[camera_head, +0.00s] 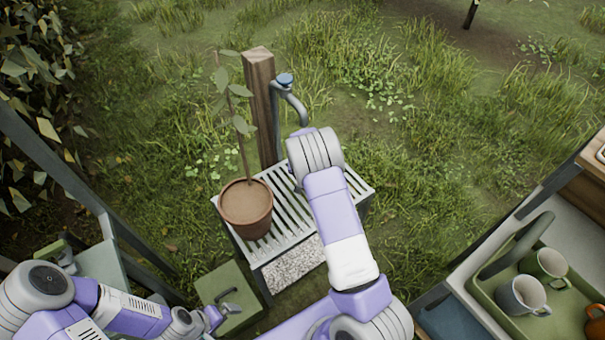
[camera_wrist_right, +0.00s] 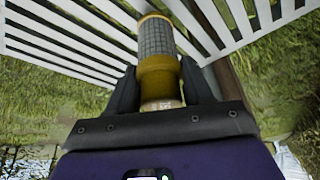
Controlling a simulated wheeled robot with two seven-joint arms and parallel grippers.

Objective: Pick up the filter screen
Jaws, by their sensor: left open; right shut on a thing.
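The filter screen (camera_wrist_right: 156,38), a grey mesh cylinder with a yellow collar, shows in the right wrist view. My right gripper (camera_wrist_right: 158,84) is shut on its yellow end, with one dark finger on each side. The mesh end points away from the gripper toward white slats; I cannot tell if it touches them. In the head view the right gripper and the screen are hidden behind my right arm, which reaches over the slatted stand (camera_head: 357,184). My left gripper (camera_head: 217,318) is open at the lower left, beside a green box.
A potted sapling (camera_head: 246,207) stands on the slatted stand, by a wooden post (camera_head: 260,100) with a tap (camera_head: 290,92). The green box (camera_head: 220,284) has a dark handle. A green tray (camera_head: 488,288) with mugs (camera_head: 522,296) is at the right. Grass lies beyond.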

